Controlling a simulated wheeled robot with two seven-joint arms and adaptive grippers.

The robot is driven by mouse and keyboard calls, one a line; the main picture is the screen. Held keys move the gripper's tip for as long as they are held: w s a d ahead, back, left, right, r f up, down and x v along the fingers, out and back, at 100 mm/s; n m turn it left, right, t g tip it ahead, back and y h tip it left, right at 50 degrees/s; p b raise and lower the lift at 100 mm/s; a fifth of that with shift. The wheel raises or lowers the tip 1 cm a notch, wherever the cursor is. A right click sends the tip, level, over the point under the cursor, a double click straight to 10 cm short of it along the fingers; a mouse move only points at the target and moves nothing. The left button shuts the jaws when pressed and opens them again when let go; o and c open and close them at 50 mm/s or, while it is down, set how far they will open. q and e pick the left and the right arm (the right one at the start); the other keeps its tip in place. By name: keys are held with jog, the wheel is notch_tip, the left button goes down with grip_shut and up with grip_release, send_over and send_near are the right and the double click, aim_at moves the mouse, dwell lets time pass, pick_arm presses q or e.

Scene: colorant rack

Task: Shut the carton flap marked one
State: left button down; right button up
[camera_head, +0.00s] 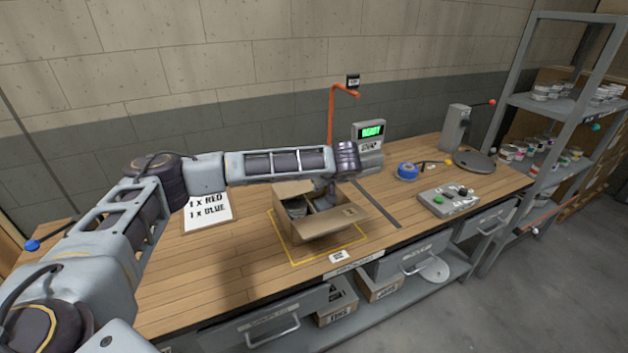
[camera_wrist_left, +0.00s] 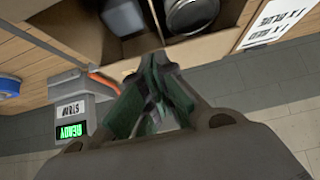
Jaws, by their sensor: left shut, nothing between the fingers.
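The open carton (camera_head: 318,226) stands inside the yellow outline on the wooden workbench, below my left forearm. Its front flap hangs outward; I cannot make out a number on any flap. Round tins show inside it, and in the left wrist view a tin (camera_wrist_left: 190,14) and a grey block-like item (camera_wrist_left: 122,16) sit in separate compartments of the carton (camera_wrist_left: 80,22). My left gripper (camera_head: 328,190) points down at the carton's back right part, largely hidden by my wrist. In the wrist view the left gripper (camera_wrist_left: 152,75) is shut and empty, right by the carton's edge. My right gripper is not in view.
A sign (camera_head: 207,213) reading 1 x RED, 1 x BLUE lies left of the carton. A READY display (camera_head: 370,131) and an orange post (camera_head: 331,120) stand behind. Blue tape (camera_head: 406,171) and a button box (camera_head: 448,199) are at right.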

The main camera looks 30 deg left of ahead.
pick_arm(q)
jog(key=shift+s+d+f+b, duration=0.2)
jog(key=shift+s+d+f, duration=0.2)
jog(key=shift+s+d, duration=0.45)
jog(key=shift+s+d+f+b, duration=0.3)
jog(key=shift+s+d, duration=0.3)
jog(key=shift+d, duration=0.4)
jog(key=shift+s+d+f+b, duration=0.15)
jog(key=shift+s+d+f, duration=0.3)
jog(key=shift+s+d, duration=0.4)
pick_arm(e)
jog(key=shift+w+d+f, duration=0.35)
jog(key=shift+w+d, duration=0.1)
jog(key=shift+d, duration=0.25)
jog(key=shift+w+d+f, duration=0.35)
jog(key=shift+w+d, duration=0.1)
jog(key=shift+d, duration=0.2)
pick_arm(q)
jog(key=shift+w, duration=0.1)
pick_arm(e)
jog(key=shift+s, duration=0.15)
